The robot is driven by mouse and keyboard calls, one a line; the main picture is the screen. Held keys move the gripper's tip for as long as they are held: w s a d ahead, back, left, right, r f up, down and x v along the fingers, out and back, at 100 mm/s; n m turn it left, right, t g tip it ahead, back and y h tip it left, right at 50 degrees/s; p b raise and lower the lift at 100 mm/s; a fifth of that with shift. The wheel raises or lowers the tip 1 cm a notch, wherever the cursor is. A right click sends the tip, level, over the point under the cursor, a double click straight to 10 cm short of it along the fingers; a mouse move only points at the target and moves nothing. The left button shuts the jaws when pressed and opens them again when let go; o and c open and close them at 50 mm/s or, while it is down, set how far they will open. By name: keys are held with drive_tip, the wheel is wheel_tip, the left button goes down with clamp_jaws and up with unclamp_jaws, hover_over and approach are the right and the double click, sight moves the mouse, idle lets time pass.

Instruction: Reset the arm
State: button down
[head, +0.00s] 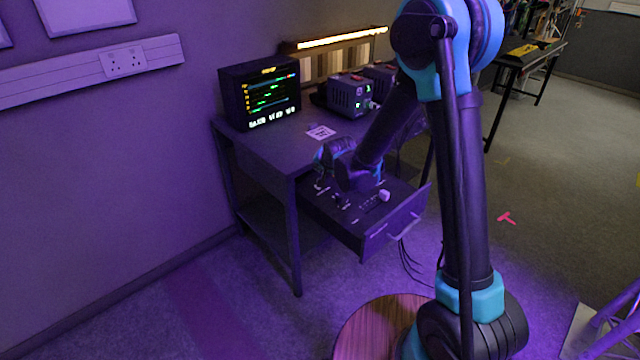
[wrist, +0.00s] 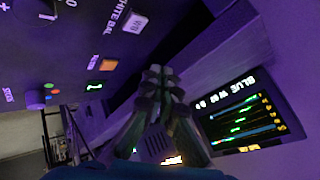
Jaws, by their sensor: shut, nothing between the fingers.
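My gripper (wrist: 158,86) is shut with nothing between its fingertips, in the middle of the wrist view. My arm reaches down over an open drawer (head: 374,237) in the head view, its end low above the drawer's control panel. The fingers are hard to make out there. The fingertips look apart from these controls, though the depth is hard to judge.
The drawer belongs to a dark desk (head: 262,150). On it stand a monitor (head: 262,92), a boxy device (head: 350,98) and a white printed card (head: 320,132). The drawer's handle (head: 405,227) juts out in front. Open floor (head: 560,190) lies to the right.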

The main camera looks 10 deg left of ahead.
drive_tip(key=s+d+r+g+h, duration=0.1)
drive_tip(key=s+d+r, duration=0.1)
drive_tip(key=s+d, duration=0.35)
drive_tip(key=s+d+r+n+h, duration=0.1)
drive_tip(key=s+d, duration=0.1)
drive_tip(key=d, duration=0.7)
drive_tip(key=s+d+r+g+h, duration=0.1)
drive_tip(key=s+d+r, duration=0.15)
drive_tip(key=d, duration=0.45)
drive_tip(key=s+d+f+n+g, duration=0.1)
drive_tip(key=s+d+f, duration=0.1)
drive_tip(key=s+d, duration=0.4)
drive_tip(key=s+d+f+n+g+h, duration=0.1)
drive_tip(key=s+d, duration=0.6)
drive_tip(key=s, duration=0.7)
drive_tip(key=shift+f, duration=0.4)
drive_tip(key=shift+w+d, duration=0.1)
idle(1.2)
